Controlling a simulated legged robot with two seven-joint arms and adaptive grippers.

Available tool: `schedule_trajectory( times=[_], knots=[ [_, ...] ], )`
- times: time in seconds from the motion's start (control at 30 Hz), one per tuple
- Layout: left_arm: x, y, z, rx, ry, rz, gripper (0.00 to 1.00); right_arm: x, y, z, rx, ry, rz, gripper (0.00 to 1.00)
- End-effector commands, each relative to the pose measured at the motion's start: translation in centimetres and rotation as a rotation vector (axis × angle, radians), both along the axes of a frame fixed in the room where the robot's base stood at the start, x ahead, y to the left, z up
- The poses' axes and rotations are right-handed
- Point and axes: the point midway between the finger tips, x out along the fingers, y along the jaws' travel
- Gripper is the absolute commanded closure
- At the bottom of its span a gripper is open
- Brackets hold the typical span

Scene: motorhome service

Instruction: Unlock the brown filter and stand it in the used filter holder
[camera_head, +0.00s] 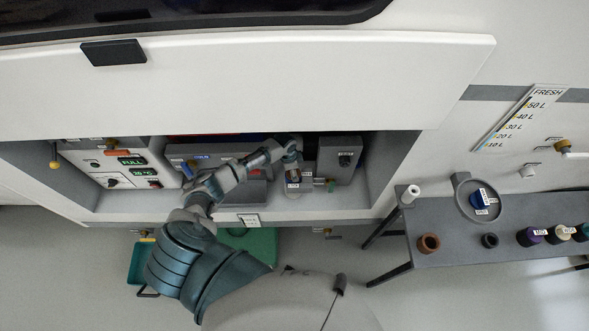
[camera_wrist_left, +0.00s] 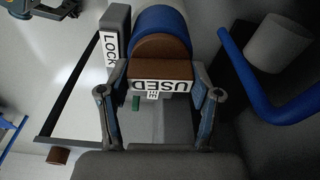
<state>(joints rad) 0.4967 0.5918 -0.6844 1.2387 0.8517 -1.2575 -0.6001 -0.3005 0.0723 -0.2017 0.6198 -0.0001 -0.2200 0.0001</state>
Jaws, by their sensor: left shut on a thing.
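In the left wrist view, the brown filter (camera_wrist_left: 162,64) carries a white USED label and lies between the fingers of my left gripper (camera_wrist_left: 158,100), which is shut on it. A blue cylinder (camera_wrist_left: 160,18) is directly behind it; I cannot tell whether the filter is still seated there. A grey part with a LOCK label (camera_wrist_left: 109,48) is beside it on the left. In the head view, my left gripper (camera_head: 291,165) reaches into the open service bay and mostly hides the filter. My right gripper is not in view. I cannot tell which item is the used filter holder.
A grey side table (camera_head: 455,258) at the right bears a brown ring (camera_head: 428,243), a round dish (camera_head: 463,199) with a blue labelled piece (camera_head: 484,198), and several coloured caps. The bay has a control panel (camera_head: 115,165) at left. A blue pipe (camera_wrist_left: 265,112) curves right of the gripper.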

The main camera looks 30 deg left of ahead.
Motion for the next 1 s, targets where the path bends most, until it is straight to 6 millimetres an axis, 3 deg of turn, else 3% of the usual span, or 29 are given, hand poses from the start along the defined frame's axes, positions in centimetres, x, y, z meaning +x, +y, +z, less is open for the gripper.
schedule_trajectory(
  times=[0.6,0.8,1.0],
  knots=[
    [-0.2,0.5,0.1,0.008,0.006,0.362,1.00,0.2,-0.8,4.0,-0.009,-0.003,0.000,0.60],
    [-0.2,0.6,-0.1,0.008,0.006,0.488,1.00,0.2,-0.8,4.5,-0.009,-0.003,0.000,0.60],
    [-0.2,0.7,-0.3,0.010,0.007,0.499,1.00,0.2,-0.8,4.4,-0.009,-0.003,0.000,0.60]
  ],
)
